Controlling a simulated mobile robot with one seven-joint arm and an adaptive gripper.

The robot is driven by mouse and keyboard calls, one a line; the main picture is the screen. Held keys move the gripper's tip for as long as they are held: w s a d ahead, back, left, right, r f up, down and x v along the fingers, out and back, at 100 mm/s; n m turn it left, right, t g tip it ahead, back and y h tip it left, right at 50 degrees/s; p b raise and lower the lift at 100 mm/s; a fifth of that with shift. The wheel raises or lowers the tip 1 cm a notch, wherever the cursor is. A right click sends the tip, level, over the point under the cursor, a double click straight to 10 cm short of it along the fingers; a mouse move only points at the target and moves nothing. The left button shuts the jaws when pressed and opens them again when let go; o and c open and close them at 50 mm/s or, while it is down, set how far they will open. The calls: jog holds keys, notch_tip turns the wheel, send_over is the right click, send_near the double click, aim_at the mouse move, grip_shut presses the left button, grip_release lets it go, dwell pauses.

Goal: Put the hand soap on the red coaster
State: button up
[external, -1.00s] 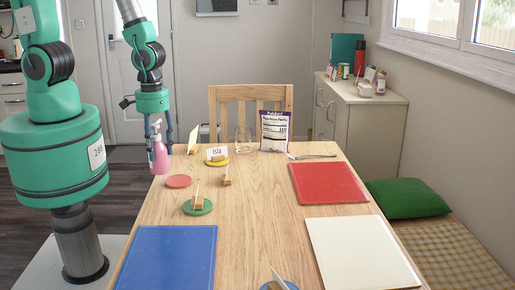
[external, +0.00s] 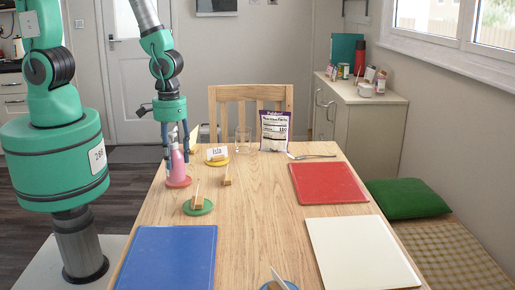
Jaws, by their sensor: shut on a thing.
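The hand soap (external: 177,166) is a pink bottle in the external view, upright over the red coaster (external: 178,183) near the table's left edge. Its base appears to be on or just above the coaster; I cannot tell if it touches. My gripper (external: 177,150) points down with its fingers on both sides of the bottle's upper part, shut on it. The bottle's top is partly hidden by the fingers.
A yellow coaster (external: 217,162) with a name card and a green coaster (external: 197,207) with a card holder stand close by. A glass (external: 243,140) and a snack bag (external: 276,131) are at the back. Blue (external: 168,258), red (external: 328,183) and white (external: 361,252) mats lie around.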

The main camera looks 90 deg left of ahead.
jog(key=shift+f, duration=0.75)
jog(key=shift+f, duration=0.15)
jog(key=o, duration=1.4)
notch_tip(320, 180, up, 12)
jog(key=p, duration=0.2)
jog(key=shift+p, duration=0.4)
jog(key=shift+r, duration=0.2)
